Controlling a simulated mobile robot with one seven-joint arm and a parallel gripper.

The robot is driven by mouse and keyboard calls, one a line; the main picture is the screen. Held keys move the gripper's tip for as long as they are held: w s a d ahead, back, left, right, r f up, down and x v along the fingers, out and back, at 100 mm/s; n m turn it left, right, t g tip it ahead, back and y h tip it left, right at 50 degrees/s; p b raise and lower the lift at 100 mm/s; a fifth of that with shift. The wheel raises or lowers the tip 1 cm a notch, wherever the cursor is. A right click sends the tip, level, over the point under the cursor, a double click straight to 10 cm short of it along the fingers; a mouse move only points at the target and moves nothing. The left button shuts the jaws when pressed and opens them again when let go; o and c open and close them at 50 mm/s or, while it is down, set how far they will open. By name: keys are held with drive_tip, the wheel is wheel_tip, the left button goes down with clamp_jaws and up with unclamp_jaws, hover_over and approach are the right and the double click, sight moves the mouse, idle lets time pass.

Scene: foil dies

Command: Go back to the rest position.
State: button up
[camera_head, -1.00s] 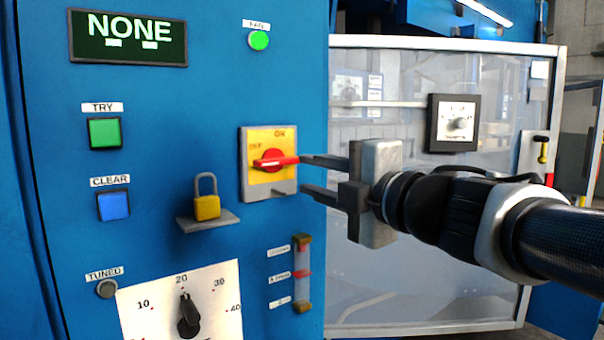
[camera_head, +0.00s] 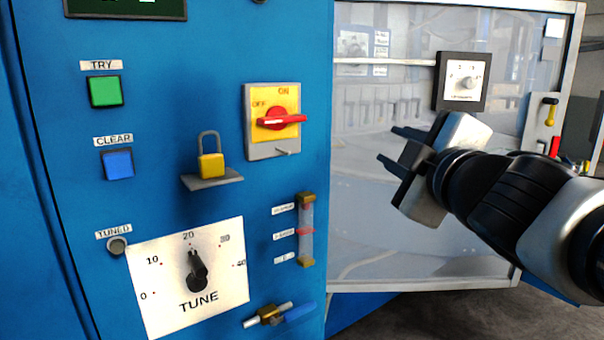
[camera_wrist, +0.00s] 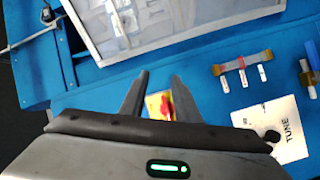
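My gripper (camera_head: 392,148) is in front of the clear door panel, to the right of the blue cabinet. Its two fingers are apart with nothing between them, and it is clear of the red switch. The red rotary handle (camera_head: 281,120) sits on a yellow plate marked OFF and ON; the handle lies roughly level. In the wrist view the fingers (camera_wrist: 160,80) also show spread, with the red handle (camera_wrist: 166,108) seen beyond them, partly hidden by the gripper body.
A yellow padlock (camera_head: 211,166) stands on a small grey shelf (camera_head: 212,180). The cabinet also bears a green button (camera_head: 105,91), a blue button (camera_head: 117,164), a TUNE dial (camera_head: 197,272) and a blue-handled valve (camera_head: 299,312). A black-framed dial (camera_head: 462,82) is behind my gripper.

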drive_tip(key=s+d+f+m+g+h, duration=0.4)
drive_tip(key=d+f+m, duration=0.1)
drive_tip(key=f+m, duration=0.45)
drive_tip(key=s+a+f+m+g+y, duration=0.1)
drive_tip(key=s+a+f+m+g, duration=0.2)
drive_tip(key=s+f, duration=0.35)
drive_tip(key=s+a+f+m+g+y, duration=0.1)
drive_tip(key=s+a+f+m+g, duration=0.15)
drive_tip(key=s+f+g, duration=0.35)
wheel_tip(320, 180, up, 14)
drive_tip(key=t+p, duration=0.1)
drive_tip(key=p, duration=1.4)
drive_tip(key=shift+s+a+f+n, duration=0.2)
drive_tip(key=shift+s+f+n, duration=0.05)
drive_tip(key=shift+s+n, duration=0.15)
